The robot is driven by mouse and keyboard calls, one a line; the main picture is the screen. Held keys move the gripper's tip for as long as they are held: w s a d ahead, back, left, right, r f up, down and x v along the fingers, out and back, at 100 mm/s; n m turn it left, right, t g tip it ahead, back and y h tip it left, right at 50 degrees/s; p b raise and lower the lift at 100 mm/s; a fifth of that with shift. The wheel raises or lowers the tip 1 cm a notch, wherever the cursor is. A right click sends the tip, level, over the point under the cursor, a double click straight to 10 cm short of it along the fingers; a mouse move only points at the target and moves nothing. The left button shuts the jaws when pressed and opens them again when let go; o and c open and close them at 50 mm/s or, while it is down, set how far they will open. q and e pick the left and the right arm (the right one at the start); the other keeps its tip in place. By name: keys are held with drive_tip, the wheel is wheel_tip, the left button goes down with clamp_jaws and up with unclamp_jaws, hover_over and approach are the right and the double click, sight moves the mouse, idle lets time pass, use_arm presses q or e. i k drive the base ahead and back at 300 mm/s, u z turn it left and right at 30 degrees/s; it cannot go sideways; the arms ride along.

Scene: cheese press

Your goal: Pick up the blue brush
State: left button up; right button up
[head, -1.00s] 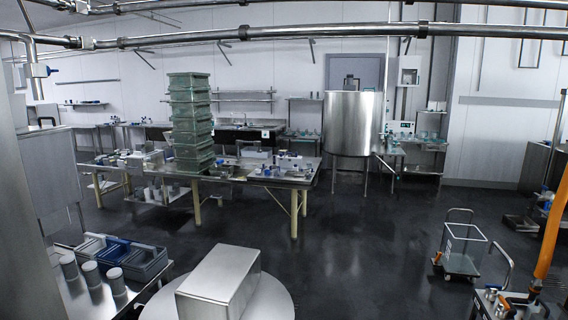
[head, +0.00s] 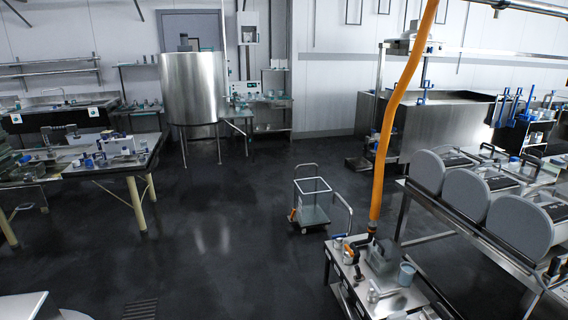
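No gripper of mine shows in the head view. Several small blue tools (head: 517,106) hang or stand at the far right, beside the large steel vat; they may include brushes, but they are too small to tell. Small blue items (head: 88,163) also lie on the steel work table (head: 140,165) at the left. I cannot tell whether any of these is the blue brush.
A cart (head: 313,207) stands on the dark floor (head: 220,240) in the middle. A steel trolley (head: 400,300) with an orange hose (head: 392,110) is at front right, beside rounded grey units (head: 465,195). A steel tank (head: 195,88) stands at back. Floor left of the cart is clear.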

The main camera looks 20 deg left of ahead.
sight(24, 161)
drive_tip(key=u, duration=0.25)
drive_tip(key=i, duration=1.75)
drive_tip(key=u, duration=1.3)
drive_tip(key=i, duration=1.05)
drive_tip(key=u, duration=1)
drive_tip(key=i, duration=3.75)
drive_tip(key=z, duration=0.05)
